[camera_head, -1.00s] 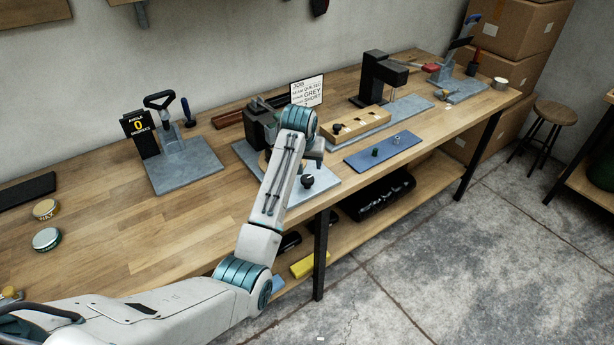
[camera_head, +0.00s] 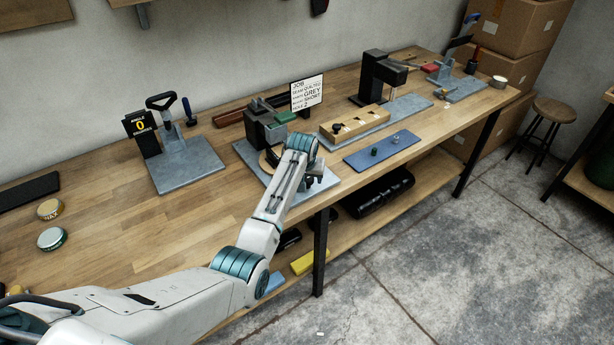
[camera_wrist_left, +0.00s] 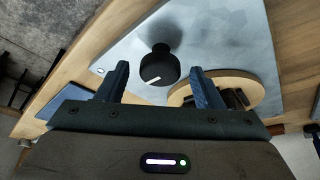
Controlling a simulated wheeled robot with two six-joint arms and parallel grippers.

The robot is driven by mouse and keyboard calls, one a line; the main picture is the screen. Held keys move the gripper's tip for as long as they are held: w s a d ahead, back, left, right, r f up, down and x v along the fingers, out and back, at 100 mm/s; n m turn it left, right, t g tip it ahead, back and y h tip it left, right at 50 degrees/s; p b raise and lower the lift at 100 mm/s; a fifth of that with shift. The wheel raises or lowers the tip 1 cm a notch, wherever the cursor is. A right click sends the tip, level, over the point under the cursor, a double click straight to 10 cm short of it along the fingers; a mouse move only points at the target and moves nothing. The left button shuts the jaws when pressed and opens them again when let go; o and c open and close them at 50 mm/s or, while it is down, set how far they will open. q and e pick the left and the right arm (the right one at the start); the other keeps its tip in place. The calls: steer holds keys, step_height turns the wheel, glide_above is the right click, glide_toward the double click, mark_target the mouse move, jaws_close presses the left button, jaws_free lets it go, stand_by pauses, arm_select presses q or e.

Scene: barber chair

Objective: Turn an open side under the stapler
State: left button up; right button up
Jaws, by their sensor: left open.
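A dark machine with a green-topped arm, seemingly the stapler (camera_head: 262,128), stands on a grey base plate (camera_head: 245,150) in the head view. A black knob (camera_wrist_left: 160,68) with a white mark stands on the plate beside the disc. My left gripper (camera_wrist_left: 159,75) is open, its fingers on either side of the knob in the picture; contact cannot be told. In the head view my wrist hides much of the disc.
A job sign (camera_head: 307,92) stands behind the plate. To the right are a wooden block with holes (camera_head: 354,123) and a blue mat (camera_head: 382,150) with small parts. A lever stand (camera_head: 185,160) with an angle sign is at left.

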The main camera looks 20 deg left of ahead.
arm_select(q)
steer(key=c, duration=1)
steer(key=shift+o, duration=0.2)
